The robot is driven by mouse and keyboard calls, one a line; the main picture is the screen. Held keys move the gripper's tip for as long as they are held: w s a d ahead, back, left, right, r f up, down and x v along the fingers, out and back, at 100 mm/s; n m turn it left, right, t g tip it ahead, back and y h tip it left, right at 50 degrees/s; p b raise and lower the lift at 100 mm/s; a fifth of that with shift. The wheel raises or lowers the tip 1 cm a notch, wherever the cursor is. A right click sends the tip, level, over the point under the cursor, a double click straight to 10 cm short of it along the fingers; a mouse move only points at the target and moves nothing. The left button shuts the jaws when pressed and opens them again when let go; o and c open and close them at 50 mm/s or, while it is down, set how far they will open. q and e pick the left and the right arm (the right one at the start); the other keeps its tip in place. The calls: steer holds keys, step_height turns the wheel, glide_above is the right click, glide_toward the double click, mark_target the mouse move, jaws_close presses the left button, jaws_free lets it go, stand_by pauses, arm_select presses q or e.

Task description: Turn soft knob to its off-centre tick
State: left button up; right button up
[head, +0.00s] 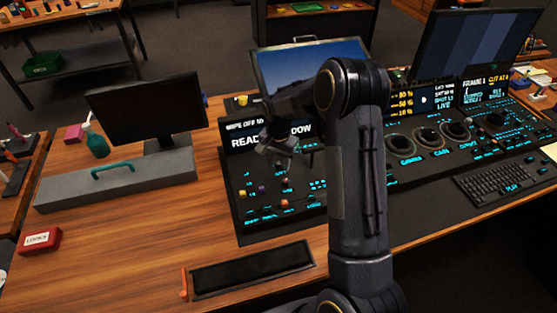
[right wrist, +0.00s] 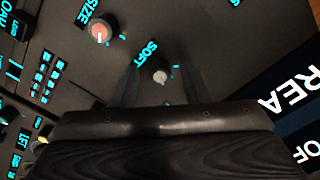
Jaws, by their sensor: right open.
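The soft knob (right wrist: 160,76) is a small pale grey round knob on the dark panel. Its cyan label SOFT (right wrist: 146,52) is beside it in the right wrist view, with small cyan ticks near the knob. My right gripper (right wrist: 162,84) is open, and the knob shows between its two dark fingers; I cannot tell whether either finger touches it. In the head view my right gripper (head: 275,148) is over the upper part of the left panel (head: 246,228), and I cannot make out the soft knob there. My left gripper is not in view.
A red-capped size knob (right wrist: 100,31) is near the soft knob. A readout screen (right wrist: 287,100) stands close by. My right arm covers part of the panel in the head view.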

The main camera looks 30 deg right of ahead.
steer(key=shift+c, duration=0.3)
jaws_close()
steer(key=shift+n, duration=0.4)
steer(key=n+b, duration=0.1)
steer(key=n, duration=0.1)
steer(key=shift+n, duration=0.3)
steer(key=n, duration=0.3)
steer(key=shift+n, duration=0.3)
steer(key=n, duration=0.3)
steer(key=shift+n+b, duration=0.3)
steer(key=shift+b, duration=0.1)
steer(key=shift+r+n, duration=0.1)
steer(key=shift+n, duration=1.8)
